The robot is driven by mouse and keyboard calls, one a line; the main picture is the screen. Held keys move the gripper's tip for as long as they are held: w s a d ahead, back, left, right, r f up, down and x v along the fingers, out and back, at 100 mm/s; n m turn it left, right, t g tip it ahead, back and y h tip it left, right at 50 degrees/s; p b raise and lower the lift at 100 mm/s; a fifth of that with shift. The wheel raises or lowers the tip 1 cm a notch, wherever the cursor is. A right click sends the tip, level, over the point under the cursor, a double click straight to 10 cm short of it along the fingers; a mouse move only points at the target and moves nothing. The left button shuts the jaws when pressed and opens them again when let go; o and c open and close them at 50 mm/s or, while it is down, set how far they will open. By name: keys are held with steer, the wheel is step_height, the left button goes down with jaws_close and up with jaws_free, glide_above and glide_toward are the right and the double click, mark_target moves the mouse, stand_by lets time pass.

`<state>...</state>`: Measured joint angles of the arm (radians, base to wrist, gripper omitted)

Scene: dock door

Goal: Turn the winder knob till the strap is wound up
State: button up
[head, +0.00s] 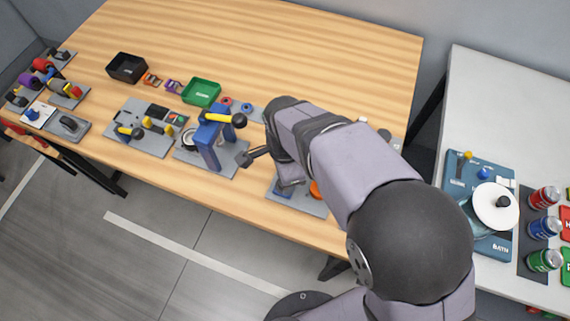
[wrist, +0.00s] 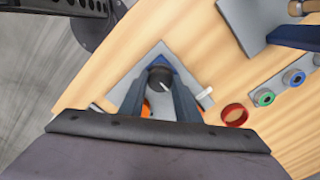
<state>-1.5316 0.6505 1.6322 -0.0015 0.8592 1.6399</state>
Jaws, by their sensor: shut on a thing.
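The winder knob (wrist: 160,76) is black with a white mark on its top. In the wrist view it sits between the two fingertips of my gripper (wrist: 160,84), which is shut on it from above. Under it is a blue part (wrist: 172,63) on a grey plate (wrist: 150,57). In the head view the plate (head: 312,208) lies near the table's front edge, and my arm hides the knob. An orange part (head: 316,188) shows beside my arm, and partly between the fingers in the wrist view (wrist: 146,109). I cannot make out the strap clearly.
A blue stand (head: 208,145) with a yellow, black-tipped lever is left of my gripper. A green tray (head: 201,92) and a black tray (head: 127,67) stand farther back. The table's back is clear.

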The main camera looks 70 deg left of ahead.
steer(key=o, duration=1)
steer(key=shift+o, duration=0.2)
steer(key=shift+r+b, duration=0.9)
steer(key=shift+r, duration=2.8)
steer(key=w+d, duration=1.9)
steer(key=w, duration=0.4)
steer(key=s+d+f, duration=0.1)
steer(key=d+f, duration=0.1)
steer(key=d, duration=1.1)
steer(key=s+d+f+n, duration=0.1)
steer(key=d+f, duration=0.1)
steer(key=d, duration=1.2)
steer(key=shift+s, duration=0.4)
